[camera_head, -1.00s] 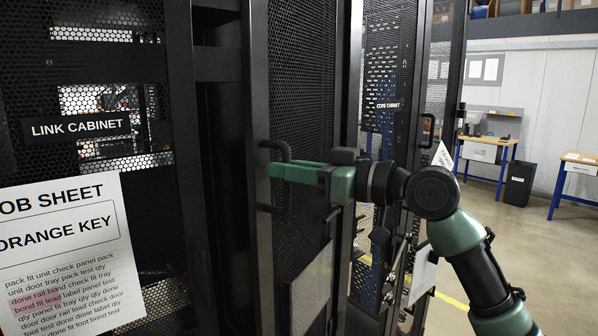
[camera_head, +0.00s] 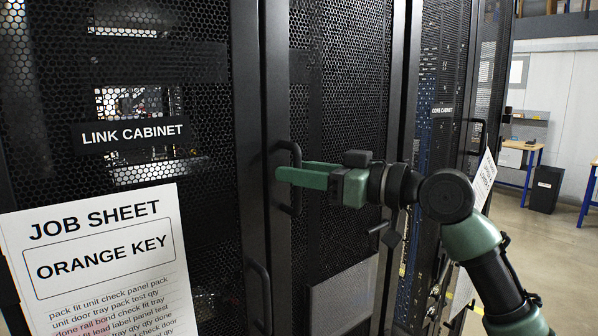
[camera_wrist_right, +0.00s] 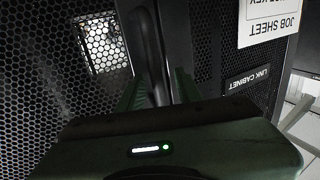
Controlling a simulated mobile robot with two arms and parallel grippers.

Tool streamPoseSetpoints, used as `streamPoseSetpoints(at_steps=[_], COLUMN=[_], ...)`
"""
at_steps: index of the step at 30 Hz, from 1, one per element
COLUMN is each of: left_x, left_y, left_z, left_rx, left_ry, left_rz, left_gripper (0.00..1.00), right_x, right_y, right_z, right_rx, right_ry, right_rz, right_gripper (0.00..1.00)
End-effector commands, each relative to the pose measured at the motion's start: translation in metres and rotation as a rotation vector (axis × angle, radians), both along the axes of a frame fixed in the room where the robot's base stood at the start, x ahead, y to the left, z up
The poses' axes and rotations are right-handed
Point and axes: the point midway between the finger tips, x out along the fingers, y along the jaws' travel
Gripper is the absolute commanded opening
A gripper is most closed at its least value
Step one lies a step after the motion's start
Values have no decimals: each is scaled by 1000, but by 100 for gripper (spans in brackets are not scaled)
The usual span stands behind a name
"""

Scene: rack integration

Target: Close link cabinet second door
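The link cabinet's left door (camera_head: 185,62) is black mesh, with a LINK CABINET label (camera_head: 134,134). Its second door (camera_head: 340,120), to the right, is also black mesh and stands almost in line with it; I cannot tell whether it is fully flush. My right gripper (camera_head: 284,176) is at the second door's upright black handle (camera_head: 296,153). In the wrist view the right gripper's green fingers (camera_wrist_right: 158,90) lie on both sides of the handle bar (camera_wrist_right: 150,45) and appear shut on it. My left gripper is not in view.
A JOB SHEET reading ORANGE KEY (camera_head: 110,260) is in front of the left door. The left door has its own handle (camera_head: 260,295). The core cabinet (camera_head: 440,150) stands to the right. Farther right are open floor, a bin (camera_head: 545,190) and workbenches.

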Motion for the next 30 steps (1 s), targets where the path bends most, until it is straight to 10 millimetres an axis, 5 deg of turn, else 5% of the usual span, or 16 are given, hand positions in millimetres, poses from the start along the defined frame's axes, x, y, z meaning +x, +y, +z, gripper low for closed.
streamPoseSetpoints(at_steps=[8,21,30], left_x=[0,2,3], left_y=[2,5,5], left_z=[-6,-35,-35], left_rx=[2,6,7], left_ry=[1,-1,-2], left_rz=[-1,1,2], left_gripper=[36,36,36], right_x=[-3,-35,-38], right_y=[-8,-66,-70], right_z=[-1,-1,1], right_rx=[2,1,0], right_ry=[-2,-3,-1], right_rz=[-2,-1,0], right_gripper=[35,35,35])
